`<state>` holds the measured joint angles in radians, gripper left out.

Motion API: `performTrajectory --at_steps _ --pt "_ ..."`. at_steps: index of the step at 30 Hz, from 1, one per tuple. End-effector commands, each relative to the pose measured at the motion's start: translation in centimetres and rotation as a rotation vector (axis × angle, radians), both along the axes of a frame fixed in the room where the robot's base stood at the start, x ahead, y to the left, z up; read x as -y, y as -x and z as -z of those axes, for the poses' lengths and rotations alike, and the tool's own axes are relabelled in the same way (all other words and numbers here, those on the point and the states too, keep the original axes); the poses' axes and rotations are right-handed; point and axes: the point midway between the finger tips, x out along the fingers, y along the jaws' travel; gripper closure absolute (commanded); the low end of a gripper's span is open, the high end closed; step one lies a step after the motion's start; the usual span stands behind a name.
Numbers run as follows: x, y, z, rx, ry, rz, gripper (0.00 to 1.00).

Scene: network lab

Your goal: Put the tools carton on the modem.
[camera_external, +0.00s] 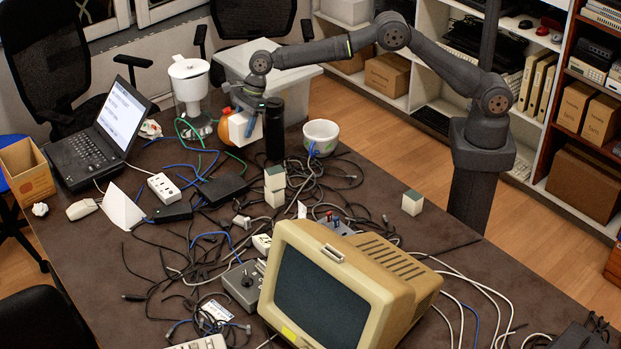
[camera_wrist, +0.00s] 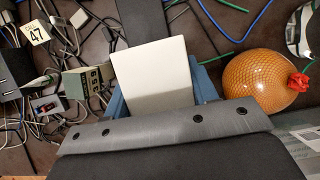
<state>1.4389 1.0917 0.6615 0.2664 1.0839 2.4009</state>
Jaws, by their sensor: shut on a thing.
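My gripper (camera_external: 246,108) is shut on a plain white carton (camera_external: 240,128), which I take for the tools carton; no label shows on it. It holds the carton above the back of the table. In the wrist view the blue fingers of my gripper (camera_wrist: 157,98) stand on either side of the pale carton (camera_wrist: 157,72). A flat black box (camera_external: 222,190), likely the modem, lies on the table in front of and below the carton, apart from it. A dark flat surface (camera_wrist: 145,18) beyond the carton in the wrist view may be the same box.
Several cables surround a power strip (camera_external: 164,188), a second black box (camera_external: 173,212) and small green-topped boxes (camera_external: 275,186). A laptop (camera_external: 100,140) stands left.

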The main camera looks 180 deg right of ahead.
Motion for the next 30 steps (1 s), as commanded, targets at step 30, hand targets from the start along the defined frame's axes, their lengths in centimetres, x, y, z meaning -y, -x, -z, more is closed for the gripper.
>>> performTrajectory --at_steps 30 --pt "2.2 -10.7 10.6 -0.001 0.000 -0.001 0.76"
